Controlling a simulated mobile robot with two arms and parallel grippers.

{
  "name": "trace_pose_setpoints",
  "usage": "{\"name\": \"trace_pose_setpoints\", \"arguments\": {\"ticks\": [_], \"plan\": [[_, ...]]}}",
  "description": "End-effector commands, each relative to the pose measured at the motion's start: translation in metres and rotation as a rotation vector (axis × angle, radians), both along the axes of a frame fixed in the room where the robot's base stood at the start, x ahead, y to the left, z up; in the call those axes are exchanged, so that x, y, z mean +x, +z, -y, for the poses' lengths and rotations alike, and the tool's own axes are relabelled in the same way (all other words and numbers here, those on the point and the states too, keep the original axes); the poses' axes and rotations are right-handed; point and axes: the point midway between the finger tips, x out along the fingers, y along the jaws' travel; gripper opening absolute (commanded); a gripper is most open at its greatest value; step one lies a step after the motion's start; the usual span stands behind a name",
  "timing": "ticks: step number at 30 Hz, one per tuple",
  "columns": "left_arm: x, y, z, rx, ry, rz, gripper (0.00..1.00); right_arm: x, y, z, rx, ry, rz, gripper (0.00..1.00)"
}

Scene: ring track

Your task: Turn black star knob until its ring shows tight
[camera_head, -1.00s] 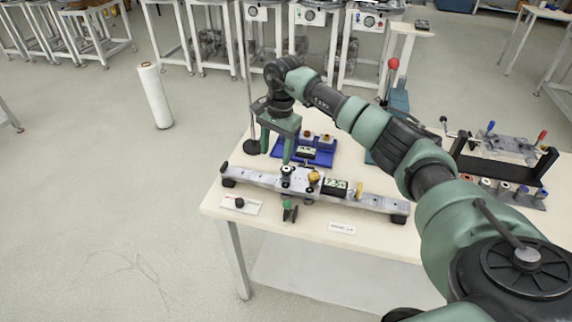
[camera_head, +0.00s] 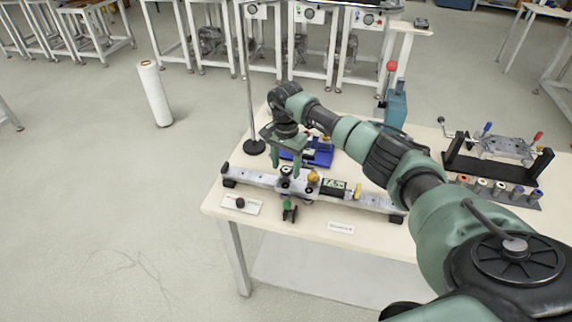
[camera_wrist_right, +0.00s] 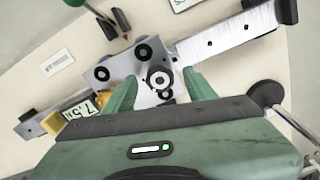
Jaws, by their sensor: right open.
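The black star knob (camera_head: 285,171) sits on the silver carriage (camera_wrist_right: 122,68) of a long metal rail. In the wrist view the knob (camera_wrist_right: 160,79) shows from above as a dark round shape with a pale centre. My right gripper (camera_head: 284,168) is open above the carriage, its green fingers pointing down. In the wrist view its fingers (camera_wrist_right: 160,82) lie on either side of the knob, with gaps. I cannot tell how far down they reach, and no state of the knob's ring can be read. My left gripper is out of view.
A brass knob (camera_head: 313,177) and a small display (camera_head: 334,185) are close to the right of the star knob. A green-and-black clamp (camera_head: 290,211) hangs in front. A blue tray (camera_head: 320,156) and a thin pole (camera_head: 250,100) stand behind the rail (camera_head: 378,202).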

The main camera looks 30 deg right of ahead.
Motion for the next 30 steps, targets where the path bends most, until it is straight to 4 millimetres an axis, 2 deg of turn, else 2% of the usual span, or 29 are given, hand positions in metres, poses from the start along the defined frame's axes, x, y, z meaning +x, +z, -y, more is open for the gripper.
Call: {"name": "trace_pose_setpoints", "arguments": {"ticks": [1,6,7,19,30], "plan": [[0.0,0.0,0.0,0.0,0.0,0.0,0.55,0.0,0.0,0.0,0.0,0.0,0.0,0.53],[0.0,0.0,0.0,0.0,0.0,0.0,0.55,0.0,0.0,0.0,0.0,0.0,0.0,0.05],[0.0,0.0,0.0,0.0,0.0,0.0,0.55,0.0,0.0,0.0,0.0,-0.001,0.0,0.0],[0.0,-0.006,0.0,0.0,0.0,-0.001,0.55,0.0,-0.001,0.0,0.0,-0.068,0.0,0.0],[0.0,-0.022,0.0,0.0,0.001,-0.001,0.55,0.001,-0.001,0.001,0.0,-0.356,0.001,0.0]]}}
